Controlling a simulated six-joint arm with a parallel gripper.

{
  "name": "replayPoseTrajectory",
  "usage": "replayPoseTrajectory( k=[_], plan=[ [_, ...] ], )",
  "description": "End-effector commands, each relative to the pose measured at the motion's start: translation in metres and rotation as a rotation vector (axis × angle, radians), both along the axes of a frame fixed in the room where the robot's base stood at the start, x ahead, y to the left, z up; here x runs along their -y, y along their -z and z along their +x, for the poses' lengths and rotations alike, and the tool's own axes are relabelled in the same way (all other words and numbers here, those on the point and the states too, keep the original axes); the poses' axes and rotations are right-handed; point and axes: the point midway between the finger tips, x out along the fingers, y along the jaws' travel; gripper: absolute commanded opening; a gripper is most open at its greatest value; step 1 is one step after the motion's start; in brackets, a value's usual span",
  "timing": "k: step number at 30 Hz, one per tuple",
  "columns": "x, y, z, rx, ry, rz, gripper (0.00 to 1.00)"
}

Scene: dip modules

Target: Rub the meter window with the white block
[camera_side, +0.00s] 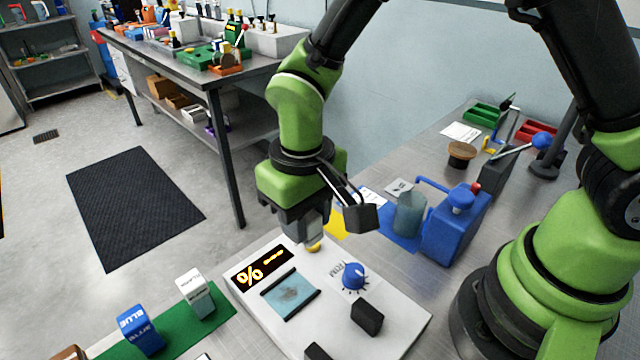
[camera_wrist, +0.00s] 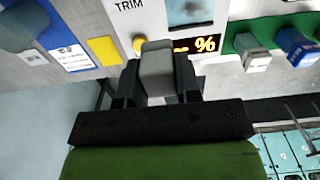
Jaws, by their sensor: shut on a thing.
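My gripper (camera_side: 308,240) is shut on a pale grey-white block, seen most clearly in the wrist view (camera_wrist: 157,68); it looks like the white block. The gripper is over the far edge of a white meter panel (camera_side: 395,318). The meter window (camera_side: 290,293) is a light-blue pane with a brownish smudge and dark bars at two edges. It lies in front of the gripper in the side view, and its edge shows in the wrist view (camera_wrist: 187,10). The held block appears off to one side of the window.
The panel carries a lit % display (camera_side: 262,266), a yellow button (camera_side: 314,247), a blue TRIM knob (camera_side: 354,276) and a black block (camera_side: 367,317). A green mat (camera_side: 172,328) holds a labelled pale block (camera_side: 195,292) and a blue block (camera_side: 140,330). A blue device (camera_side: 455,228) stands right.

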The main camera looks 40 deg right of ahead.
Motion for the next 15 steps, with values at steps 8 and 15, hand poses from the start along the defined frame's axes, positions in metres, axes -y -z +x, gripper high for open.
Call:
replayPoseTrajectory(
  k=[8,15],
  plan=[
    [-0.009,0.008,-0.008,-0.002,0.001,-0.002,0.12],
    [-0.009,0.029,-0.008,-0.004,0.003,-0.002,0.12]
  ],
)
